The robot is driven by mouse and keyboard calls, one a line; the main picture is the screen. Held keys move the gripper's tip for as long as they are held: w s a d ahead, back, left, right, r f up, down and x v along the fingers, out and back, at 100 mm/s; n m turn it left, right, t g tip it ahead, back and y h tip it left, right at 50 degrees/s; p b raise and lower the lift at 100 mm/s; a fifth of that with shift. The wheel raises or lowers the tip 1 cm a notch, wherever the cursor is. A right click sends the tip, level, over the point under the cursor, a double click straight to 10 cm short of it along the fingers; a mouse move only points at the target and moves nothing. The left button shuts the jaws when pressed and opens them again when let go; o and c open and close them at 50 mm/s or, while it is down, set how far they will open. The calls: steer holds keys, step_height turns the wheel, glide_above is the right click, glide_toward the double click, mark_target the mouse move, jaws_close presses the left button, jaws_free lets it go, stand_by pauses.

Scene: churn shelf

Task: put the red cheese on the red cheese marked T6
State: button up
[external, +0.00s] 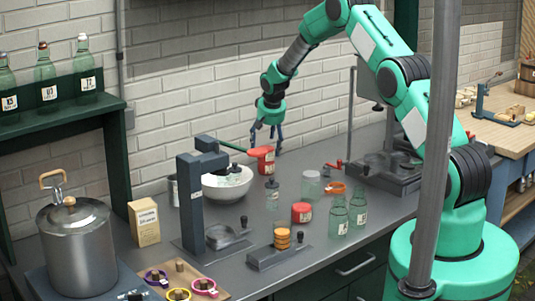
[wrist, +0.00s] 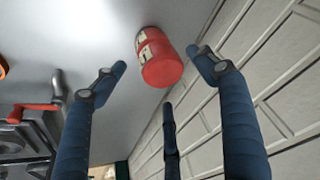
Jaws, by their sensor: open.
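Two red cheeses (wrist: 162,66) with pale labels appear stacked one on the other in the wrist view; the label print is too small to read. In the external view this red stack (external: 263,158) stands near the back wall, right of the white bowl. My gripper (external: 266,144) hangs just above it, fingers pointing down. In the wrist view my gripper (wrist: 158,78) is open, its fingers spread around the stack with visible gaps. Another red cheese (external: 301,212) with a pale label sits farther forward on the counter.
The white bowl (external: 227,186) and a dark press (external: 200,195) stand left of the stack. Glass bottles (external: 339,215), a clear jar (external: 311,185) and an orange ring (external: 335,187) stand in front and right. The brick wall (wrist: 275,85) is close behind.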

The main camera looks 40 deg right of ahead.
steer(key=v, duration=0.9)
steer(key=shift+s, duration=0.1)
stand_by(0.5)
steer(key=s+a+r+n, duration=0.1)
steer(key=s+a+r, duration=0.3)
steer(key=s+r, duration=0.45)
steer(key=s+a+r+n+t, duration=0.1)
steer(key=s+a+r, duration=0.3)
steer(key=s+r, duration=0.5)
steer(key=s+a+r, duration=0.4)
steer(key=s+r, duration=0.4)
steer(key=r, duration=0.2)
steer(key=s+a+n, duration=0.1)
steer(key=s+a, duration=0.1)
steer(key=s, duration=0.9)
steer(key=s+a+r+n+y, duration=0.1)
steer(key=s+a, duration=0.2)
steer(key=s, duration=0.9)
steer(key=s+a+r+n+y, duration=0.1)
steer(key=s+a, duration=0.2)
steer(key=s, duration=0.8)
steer(key=shift+s+r+n+t, duration=0.2)
steer(key=shift+s+n+t, duration=0.1)
steer(key=shift+s+t, duration=0.1)
steer(key=shift+a, duration=0.15)
